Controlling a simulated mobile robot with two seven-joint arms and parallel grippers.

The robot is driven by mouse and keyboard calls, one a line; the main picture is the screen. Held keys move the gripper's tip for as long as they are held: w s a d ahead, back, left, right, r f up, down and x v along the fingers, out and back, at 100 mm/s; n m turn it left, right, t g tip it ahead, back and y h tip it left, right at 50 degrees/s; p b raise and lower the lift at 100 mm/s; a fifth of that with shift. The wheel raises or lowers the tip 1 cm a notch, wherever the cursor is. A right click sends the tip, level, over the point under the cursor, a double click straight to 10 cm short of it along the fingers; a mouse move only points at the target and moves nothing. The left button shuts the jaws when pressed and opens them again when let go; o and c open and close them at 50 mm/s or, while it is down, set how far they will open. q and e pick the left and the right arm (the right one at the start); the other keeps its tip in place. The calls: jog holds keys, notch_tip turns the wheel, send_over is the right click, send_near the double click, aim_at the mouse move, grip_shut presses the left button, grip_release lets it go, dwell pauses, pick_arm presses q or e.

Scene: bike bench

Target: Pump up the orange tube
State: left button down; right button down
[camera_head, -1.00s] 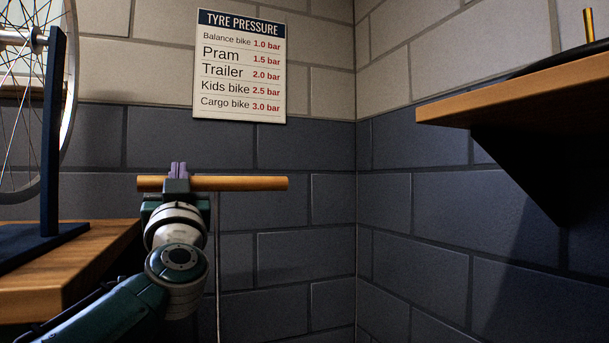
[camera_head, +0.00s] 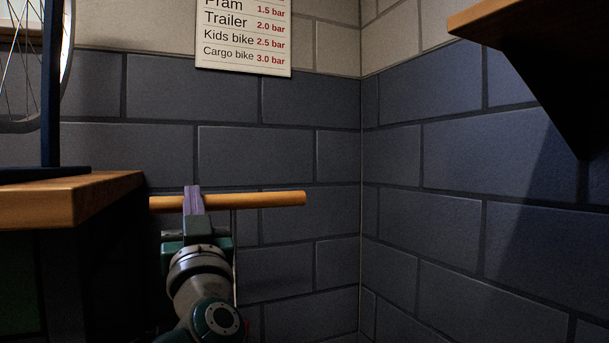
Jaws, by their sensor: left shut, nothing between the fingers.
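The pump's wooden handle (camera_head: 265,200) is a level bar to the right of the bench end. My left gripper (camera_head: 193,197) is shut, its purple fingers crossing in front of the bar near its left end. Nothing shows gripped between the fingers; whether they touch the bar I cannot tell. The pump's body is out of view. No orange tube shows. My right gripper is not in view.
A wooden bench (camera_head: 95,197) stands at the left with a spoked wheel (camera_head: 66,60) on a dark stand. A pressure sign (camera_head: 243,35), cut off at the top, hangs on the wall. A bracketed shelf (camera_head: 515,20) juts out upper right. The middle is clear.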

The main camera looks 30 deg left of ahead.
pick_arm(q)
notch_tip(320, 180, down, 15)
jog(key=b, duration=1)
jog(key=shift+w+f, duration=0.15)
